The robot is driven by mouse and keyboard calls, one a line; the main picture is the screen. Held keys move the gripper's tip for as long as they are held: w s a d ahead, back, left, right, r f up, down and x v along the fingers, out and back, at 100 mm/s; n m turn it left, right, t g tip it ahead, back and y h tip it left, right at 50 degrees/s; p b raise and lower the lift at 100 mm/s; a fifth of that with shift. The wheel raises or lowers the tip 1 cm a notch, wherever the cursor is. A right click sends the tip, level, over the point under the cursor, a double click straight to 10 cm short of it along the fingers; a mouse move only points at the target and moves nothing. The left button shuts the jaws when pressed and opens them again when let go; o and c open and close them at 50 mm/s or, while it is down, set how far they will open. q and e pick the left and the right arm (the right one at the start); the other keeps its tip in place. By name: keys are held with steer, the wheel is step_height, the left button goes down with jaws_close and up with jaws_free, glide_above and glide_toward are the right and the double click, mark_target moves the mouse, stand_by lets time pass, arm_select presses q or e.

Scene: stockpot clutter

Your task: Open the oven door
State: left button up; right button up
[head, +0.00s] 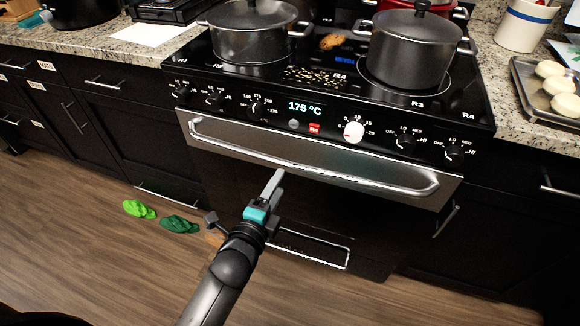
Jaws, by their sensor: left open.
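The oven (330,95) stands between dark cabinets. Its door (310,162) has a steel upper band and a dark lower face, and it looks shut. A long steel handle (320,178) runs across the band. My left gripper (242,205) is in front of the door, below the handle, with its fingers spread and nothing between them. One finger points up toward the handle; I cannot tell if it touches. The gripper and arm hide part of the lower front. My right gripper is not in view.
Two dark lidded pots (251,33) (408,48) stand on the cooktop. A lower drawer handle (310,247) is under the door. Green shoe-like items (139,209) (180,224) lie on the wooden floor at left. A tray of pale rounds (556,88) is at right.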

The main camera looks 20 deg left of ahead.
mark_target(288, 168)
arm_select(q)
steer(key=shift+w+d+f+b, duration=0.15)
steer(key=shift+w+b, duration=0.3)
steer(key=shift+w, duration=1)
steer(key=shift+w+a+f+b, duration=0.1)
steer(key=shift+w+f+b, duration=0.3)
steer(key=shift+w, duration=1.05)
steer(key=shift+w+d+f+b, duration=0.1)
steer(key=shift+w+b, duration=0.4)
steer(key=shift+w, duration=0.95)
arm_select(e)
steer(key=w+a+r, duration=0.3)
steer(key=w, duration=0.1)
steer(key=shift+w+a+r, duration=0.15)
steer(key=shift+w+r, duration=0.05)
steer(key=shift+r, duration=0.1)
arm_select(q)
jaws_close()
